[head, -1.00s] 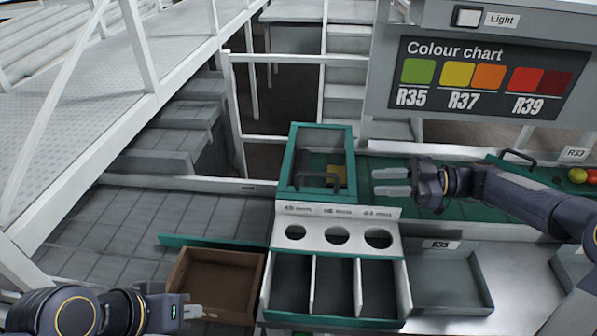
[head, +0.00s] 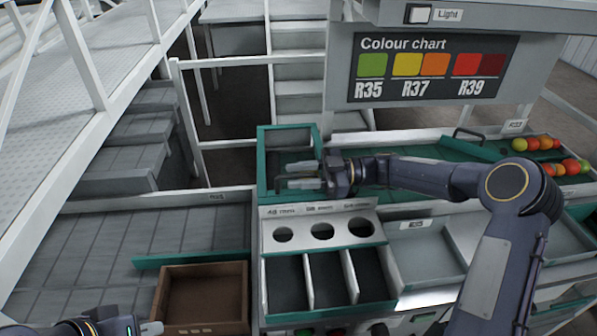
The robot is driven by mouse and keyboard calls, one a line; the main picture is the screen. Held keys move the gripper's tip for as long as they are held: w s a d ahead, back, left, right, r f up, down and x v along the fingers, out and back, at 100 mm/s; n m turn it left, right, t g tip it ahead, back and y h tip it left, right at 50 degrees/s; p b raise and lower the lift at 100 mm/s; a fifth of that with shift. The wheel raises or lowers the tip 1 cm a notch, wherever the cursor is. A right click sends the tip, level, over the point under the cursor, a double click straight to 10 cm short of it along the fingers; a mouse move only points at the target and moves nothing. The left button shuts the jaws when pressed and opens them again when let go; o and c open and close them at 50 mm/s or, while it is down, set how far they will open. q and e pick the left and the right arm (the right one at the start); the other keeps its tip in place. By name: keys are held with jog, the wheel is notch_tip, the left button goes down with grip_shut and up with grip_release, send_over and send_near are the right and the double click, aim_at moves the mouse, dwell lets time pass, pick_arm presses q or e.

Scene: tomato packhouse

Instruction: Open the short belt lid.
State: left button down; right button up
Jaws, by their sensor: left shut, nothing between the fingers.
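The short belt lid (head: 268,152) is a clear panel in a green frame, behind the three-hole panel; it looks closed. Its dark handle (head: 279,184) is at the front of the lid, partly hidden by my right gripper. My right gripper (head: 302,175) is over the lid's right side, fingers pointing left and apart, with their tips close to the handle. I cannot tell whether they touch it. My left gripper (head: 152,328) is at the bottom left edge, mostly cut off, shut and far from the lid.
A white panel with three round holes (head: 265,229) and a three-slot bin (head: 310,281) stand before the lid. A brown crate (head: 201,268) is left of them and a grey tray (head: 435,250) right. Tomatoes (head: 537,143) lie at the far right. A colour chart (head: 430,68) hangs behind.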

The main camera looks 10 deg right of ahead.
jog(key=shift+a, duration=0.1)
grip_shut()
dwell(0.3)
jog(key=w+r+m+p, duration=0.3)
jog(key=w+r, duration=0.1)
jog(key=r, duration=0.4)
jog(key=w+r+m+p, duration=0.4)
jog(key=w+r, duration=0.1)
jog(key=r, duration=0.3)
jog(key=shift+r, duration=0.3)
grip_release()
